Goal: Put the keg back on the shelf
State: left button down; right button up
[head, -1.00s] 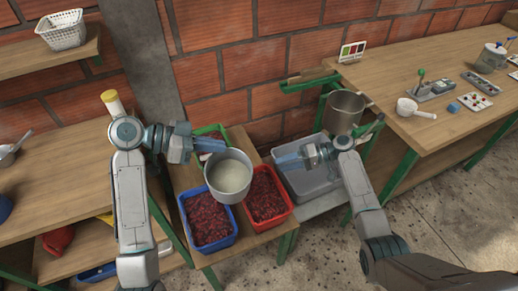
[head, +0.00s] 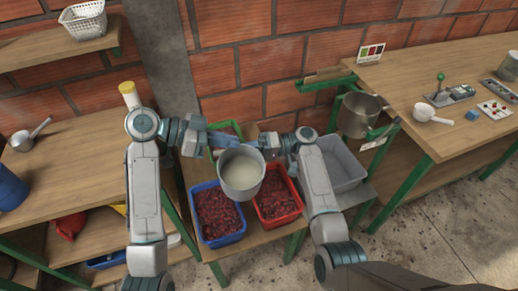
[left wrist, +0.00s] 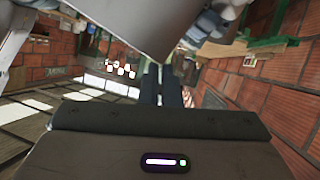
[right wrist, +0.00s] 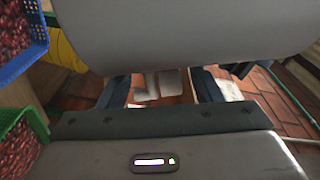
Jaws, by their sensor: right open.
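The keg (head: 241,174), a grey metal vessel with pale contents, is upright above the middle table, between the blue and red crates. Its side fills the top of the left wrist view (left wrist: 145,25) and of the right wrist view (right wrist: 180,30). My left gripper (head: 220,140) is at its back left edge, fingers close together, seemingly shut on its rim or a handle; the contact is hidden. My right gripper (head: 260,145) is open at its back right edge. I cannot tell whether the keg touches the table. A wooden shelf (head: 50,58) hangs at upper left.
Blue (head: 218,238), red (head: 292,212) and green (head: 235,127) crates of red cherries crowd the table around the keg. A white basket (head: 84,20) occupies the shelf's right part. A yellow-topped object (head: 129,92) stands by my left arm. A grey bin (head: 345,165) is at right.

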aim_at(231, 154)
pick_arm(q)
jog(key=shift+r, duration=0.15)
pick_arm(e)
jog(key=shift+s+a, duration=0.15)
jog(key=shift+a, duration=0.6)
jog(key=shift+s+a, duration=0.15)
jog(key=shift+a, duration=0.6)
grip_shut()
pick_arm(q)
jog(key=c, duration=1.6)
grip_release()
pick_arm(e)
jog(key=shift+r, duration=0.1)
